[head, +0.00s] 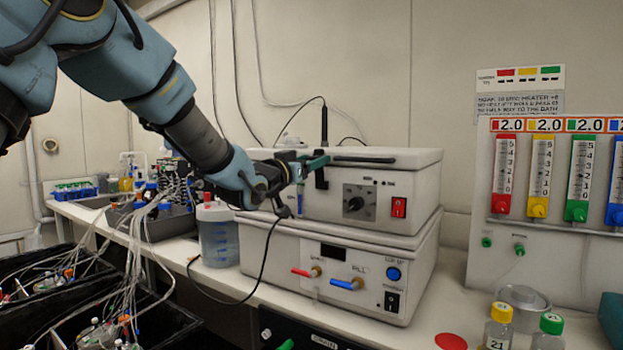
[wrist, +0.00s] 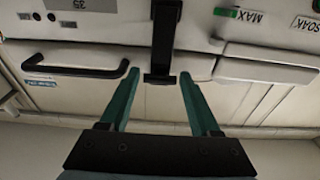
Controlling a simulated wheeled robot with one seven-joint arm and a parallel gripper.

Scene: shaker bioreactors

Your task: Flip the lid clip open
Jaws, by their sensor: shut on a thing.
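The lid clip (head: 322,178) is a black strap on the front of the upper white box (head: 425,185), at the seam under its lid (head: 410,153). In the wrist view the clip (wrist: 163,45) runs down from the top edge across the seam and ends in a wider black foot. My gripper (head: 312,164) reaches it from the left in the head view. Exact finger contact is hard to see.
The upper box has a dial (head: 359,203) and a red switch (head: 399,207). A dark lid handle (wrist: 75,70) is beside the left finger. Below is a lower white box (head: 350,255); a clear jug (head: 218,240) stands left. Vials (head: 498,328) stand at front right.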

